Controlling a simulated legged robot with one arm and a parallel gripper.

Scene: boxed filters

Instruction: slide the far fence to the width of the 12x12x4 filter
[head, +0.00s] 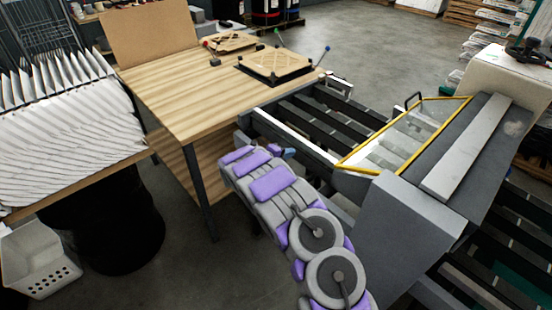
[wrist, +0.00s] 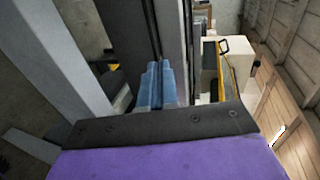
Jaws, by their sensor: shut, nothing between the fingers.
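In the head view, my gripper (head: 288,153) is low beside the near side of the roller machine, mostly hidden by my purple and grey arm. In the wrist view, its blue fingers (wrist: 156,86) are together with nothing between them. They point along a dark narrow rail and a pale upright strip (wrist: 175,40); I cannot tell whether they touch either. A pale metal rail (head: 292,135) runs along the machine's near side. A short pale piece (head: 340,82) at its far side may be the far fence. A square tan filter in a dark frame (head: 275,66) lies on the wooden table.
The wooden table (head: 175,100) stands left of the machine, with a second framed piece (head: 230,42) on it. A yellow-edged clear guard (head: 405,130) and grey housing (head: 405,215) stand right of my arm. Pleated white filters (head: 60,120) fill the left. Floor at the lower left is partly open.

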